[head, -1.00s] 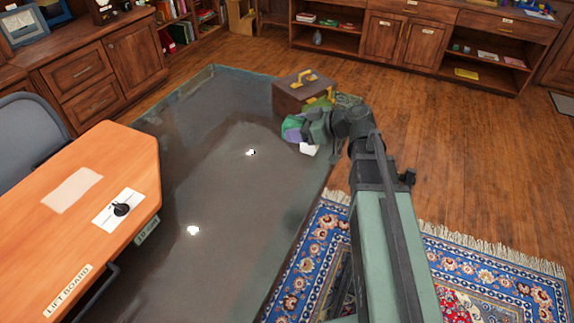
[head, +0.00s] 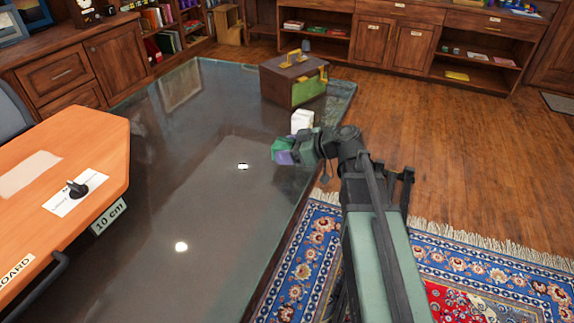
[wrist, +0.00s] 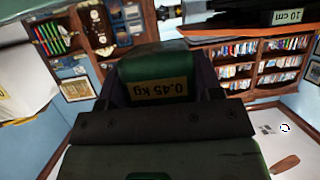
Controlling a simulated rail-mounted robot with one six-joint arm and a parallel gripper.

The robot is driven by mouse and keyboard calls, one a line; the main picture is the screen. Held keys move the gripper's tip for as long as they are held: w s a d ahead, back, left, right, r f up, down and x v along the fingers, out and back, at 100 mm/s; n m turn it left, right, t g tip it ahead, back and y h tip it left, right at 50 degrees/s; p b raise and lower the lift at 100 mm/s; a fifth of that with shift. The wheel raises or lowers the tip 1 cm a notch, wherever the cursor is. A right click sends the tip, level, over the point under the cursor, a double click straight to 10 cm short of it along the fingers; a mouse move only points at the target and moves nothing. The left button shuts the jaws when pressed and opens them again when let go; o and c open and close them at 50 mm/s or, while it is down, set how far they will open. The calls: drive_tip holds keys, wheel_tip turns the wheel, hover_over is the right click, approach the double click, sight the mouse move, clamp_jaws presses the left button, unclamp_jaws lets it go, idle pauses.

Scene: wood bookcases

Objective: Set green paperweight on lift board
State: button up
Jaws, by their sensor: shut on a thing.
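The green paperweight (head: 279,147) is between the jaws of my gripper (head: 287,152), held above the dark glossy tabletop. In the wrist view the green paperweight (wrist: 158,65) shows a label reading 0.45 kg, upside down, between the dark fingers of my gripper (wrist: 160,82). The lift board (head: 85,145) is the orange wooden panel at the left of the head view, well to the left of my gripper. Its front edge bears a 10 cm tag (head: 108,217), which also shows at the top right of the wrist view.
A black knob (head: 76,189) on a white plate and a pale rectangle (head: 28,175) are on the board. A brown box (head: 285,82) with yellow handles and a small white box (head: 302,120) stand on the glossy tabletop (head: 210,190). The tabletop between gripper and board is clear.

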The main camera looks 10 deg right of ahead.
drive_tip(key=shift+f+b, duration=0.75)
drive_tip(key=shift+f, duration=0.75)
drive_tip(key=o, duration=1.2)
drive_tip(key=shift+r, duration=0.1)
drive_tip(key=p+v, duration=0.4)
drive_tip(key=v, duration=0.6)
drive_tip(key=shift+s+d, duration=0.2)
drive_tip(key=shift+s, duration=0.05)
drive_tip(key=shift+o, duration=0.4)
drive_tip(key=shift+d+r, duration=0.1)
